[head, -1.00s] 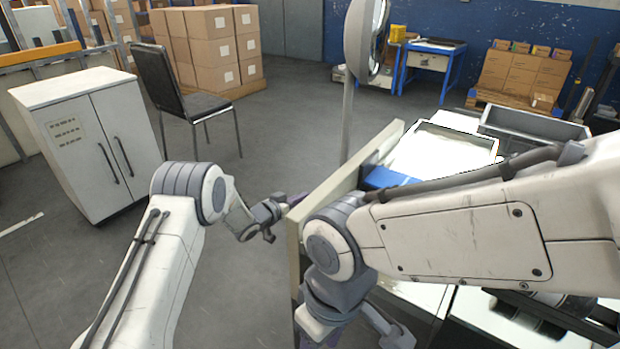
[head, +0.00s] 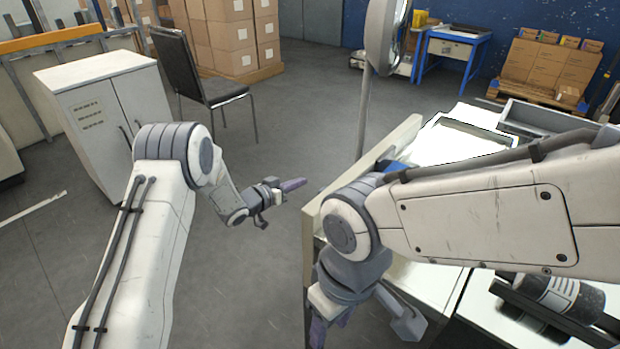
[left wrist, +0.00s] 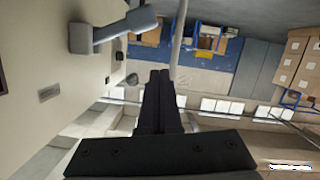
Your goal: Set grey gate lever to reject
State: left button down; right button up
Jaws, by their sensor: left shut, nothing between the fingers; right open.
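My left gripper (head: 292,185) is shut and empty. It is just left of the upright beige machine panel (head: 308,260), with a small gap between them in the head view. In the left wrist view its dark fingers (left wrist: 161,78) are together and point forward. There the panel (left wrist: 50,50) fills the left side. A grey lever (left wrist: 112,30) with a block-like hub stands out from it, up and left of the fingertips and apart from them. The lever cannot be made out in the head view. My right gripper (head: 330,328) is open, low in front of the panel, partly cut off by the frame.
A pale cabinet (head: 110,115) and a black chair (head: 200,80) stand at the left. A round mirror-like disc on a pole (head: 364,115) rises behind the panel. A roll (head: 560,295) lies at the lower right. Floor left of the panel is clear.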

pick_arm(q)
jog(key=v, duration=0.4)
jog(key=shift+w, duration=0.1)
jog(key=shift+a, duration=0.1)
